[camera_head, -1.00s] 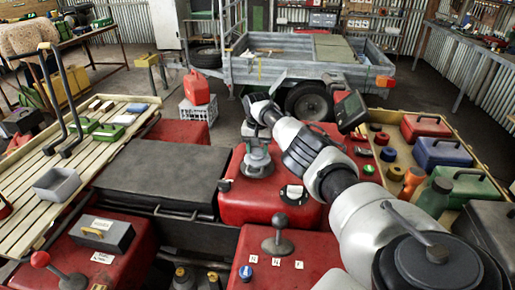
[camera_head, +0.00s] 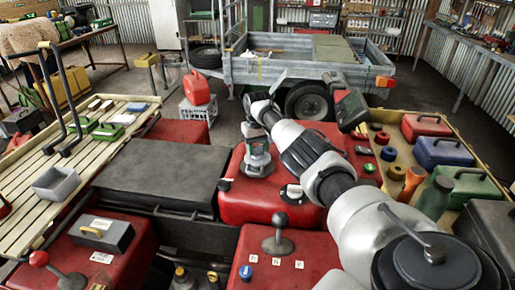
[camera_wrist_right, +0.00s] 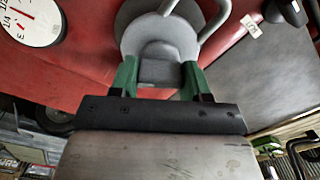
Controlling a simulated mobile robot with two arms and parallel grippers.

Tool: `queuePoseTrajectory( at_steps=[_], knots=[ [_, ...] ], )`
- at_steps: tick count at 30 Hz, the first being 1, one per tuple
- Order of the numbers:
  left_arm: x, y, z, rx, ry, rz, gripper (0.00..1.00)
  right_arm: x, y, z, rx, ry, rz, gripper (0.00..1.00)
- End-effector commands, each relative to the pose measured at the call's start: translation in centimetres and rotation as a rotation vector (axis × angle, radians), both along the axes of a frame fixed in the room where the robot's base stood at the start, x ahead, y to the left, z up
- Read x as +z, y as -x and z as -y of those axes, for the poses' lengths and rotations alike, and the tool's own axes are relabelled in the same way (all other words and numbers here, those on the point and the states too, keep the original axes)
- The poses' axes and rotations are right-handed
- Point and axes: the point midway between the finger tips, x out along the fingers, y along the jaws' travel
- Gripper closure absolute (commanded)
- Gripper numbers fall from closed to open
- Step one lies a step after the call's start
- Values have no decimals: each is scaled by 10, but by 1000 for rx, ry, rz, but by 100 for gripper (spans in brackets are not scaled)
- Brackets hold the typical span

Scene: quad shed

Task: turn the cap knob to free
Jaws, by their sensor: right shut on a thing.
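The cap is a grey round disc with a raised knob, on top of the red tank (camera_head: 240,205). In the wrist view the cap (camera_wrist_right: 140,28) fills the upper middle. My right gripper (camera_wrist_right: 160,75) has green fingers, one on each side of the grey knob block (camera_wrist_right: 158,70), shut on it. In the head view my right gripper (camera_head: 257,150) points down onto the cap (camera_head: 257,168), hiding much of it. My left gripper is not in view.
A white round fuel gauge (camera_head: 291,194) sits right of the cap. A dark seat (camera_head: 155,178) lies left, and a rack tray (camera_head: 425,150) with boxes lies right.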

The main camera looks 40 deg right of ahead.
Motion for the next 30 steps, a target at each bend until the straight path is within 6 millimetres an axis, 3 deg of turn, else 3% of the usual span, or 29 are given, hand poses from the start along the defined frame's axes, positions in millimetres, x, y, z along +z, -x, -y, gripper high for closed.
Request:
queuePoseTrajectory(
  at_steps=[30],
  knots=[
    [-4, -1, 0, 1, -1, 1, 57, 1, -1, 0, 910, 2, 4, 77]
  ],
)
